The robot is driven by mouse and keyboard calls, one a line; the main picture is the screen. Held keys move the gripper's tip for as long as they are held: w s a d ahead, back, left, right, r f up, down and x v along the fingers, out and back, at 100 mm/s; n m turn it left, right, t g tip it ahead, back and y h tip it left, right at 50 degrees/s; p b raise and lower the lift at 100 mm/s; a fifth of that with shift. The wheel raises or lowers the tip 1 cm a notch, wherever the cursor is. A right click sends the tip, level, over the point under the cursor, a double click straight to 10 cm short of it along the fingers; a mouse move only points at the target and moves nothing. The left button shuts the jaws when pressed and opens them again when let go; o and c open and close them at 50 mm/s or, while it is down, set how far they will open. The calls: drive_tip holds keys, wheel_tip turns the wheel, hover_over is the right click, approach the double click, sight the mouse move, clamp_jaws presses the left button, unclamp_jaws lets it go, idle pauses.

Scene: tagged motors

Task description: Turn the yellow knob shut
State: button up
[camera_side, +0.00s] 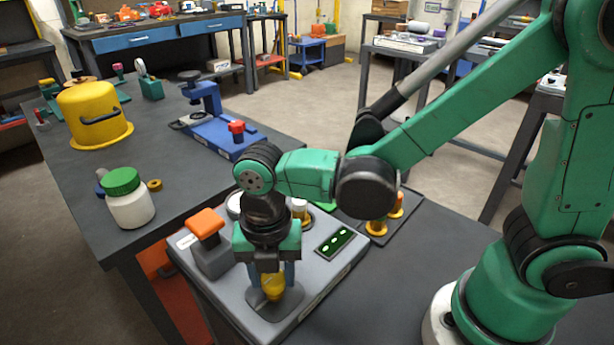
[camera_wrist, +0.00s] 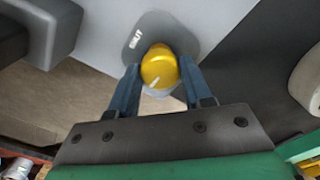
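The yellow knob (camera_side: 272,287) stands on a dark grey plate (camera_side: 262,309) at the front of the grey panel box. In the wrist view the knob (camera_wrist: 159,67) has a white pointer line at its lower left. White lettering that looks like "SHUT" is on the plate (camera_wrist: 180,30), above and left of the knob. My gripper (camera_side: 276,274) points down over the knob. Its two blue fingers (camera_wrist: 159,76) stand on either side of the knob, very close to it. I cannot tell whether they press on it.
An orange-topped grey block (camera_side: 207,228) rises left of my gripper. A green display (camera_side: 334,241) and a white-capped part (camera_side: 299,208) are on the panel too. Two yellow-and-orange pieces (camera_side: 377,226) stand behind. A white jar (camera_side: 130,203) and yellow pot (camera_side: 90,112) are on the other table.

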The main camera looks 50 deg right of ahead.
clamp_jaws()
drive_tip(key=shift+m, duration=0.3)
drive_tip(key=m, duration=0.3)
drive_tip(key=shift+m, duration=0.3)
drive_tip(key=m, duration=0.4)
drive_tip(key=shift+m, duration=0.3)
drive_tip(key=m, duration=0.9)
